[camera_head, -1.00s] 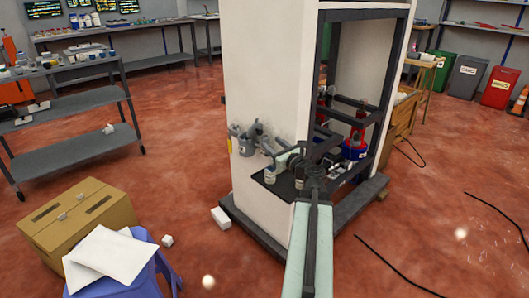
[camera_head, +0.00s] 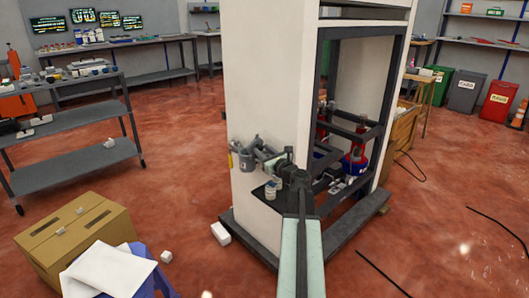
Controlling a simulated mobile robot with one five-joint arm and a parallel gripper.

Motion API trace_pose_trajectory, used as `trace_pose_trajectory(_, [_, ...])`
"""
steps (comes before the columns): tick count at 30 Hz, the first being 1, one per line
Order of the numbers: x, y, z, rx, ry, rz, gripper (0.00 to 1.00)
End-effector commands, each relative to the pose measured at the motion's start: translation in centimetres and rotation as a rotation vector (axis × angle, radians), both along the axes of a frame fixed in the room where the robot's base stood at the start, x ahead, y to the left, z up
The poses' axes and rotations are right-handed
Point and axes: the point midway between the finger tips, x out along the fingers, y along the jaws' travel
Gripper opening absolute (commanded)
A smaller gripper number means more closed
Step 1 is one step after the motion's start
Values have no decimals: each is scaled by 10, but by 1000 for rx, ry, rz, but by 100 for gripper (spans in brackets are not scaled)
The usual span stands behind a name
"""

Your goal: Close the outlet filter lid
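The dispenser (camera_head: 262,90) is a tall white cabinet with an open, dark-framed side. A small grey filter housing (camera_head: 246,161) is fixed low on its left white face, with grey pipe parts beside it. My arm rises from the bottom of the view and bends left toward this housing. My gripper (camera_head: 261,150) is at the housing's right side, close to the pipe parts. Its fingers are too small and overlapped to show whether they are open or touching. I cannot make out the outlet filter lid or its position.
A small dark shelf (camera_head: 264,193) with a pale cup (camera_head: 270,191) sits below the housing. Red and blue parts (camera_head: 355,160) stand inside the frame. A cardboard box (camera_head: 70,240) and a blue stool (camera_head: 150,270) are at the lower left. Floor between is mostly clear.

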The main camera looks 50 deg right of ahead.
Motion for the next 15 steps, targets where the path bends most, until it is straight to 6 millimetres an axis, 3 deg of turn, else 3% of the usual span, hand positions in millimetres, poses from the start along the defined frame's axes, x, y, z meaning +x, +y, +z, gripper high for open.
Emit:
trace_pose_trajectory(1, [0,0,0,0,0,0,16])
trace_pose_trajectory(3, [0,0,0,0,0,0,0])
trace_pose_trajectory(15, [-1,-1,0,0,0,0,0])
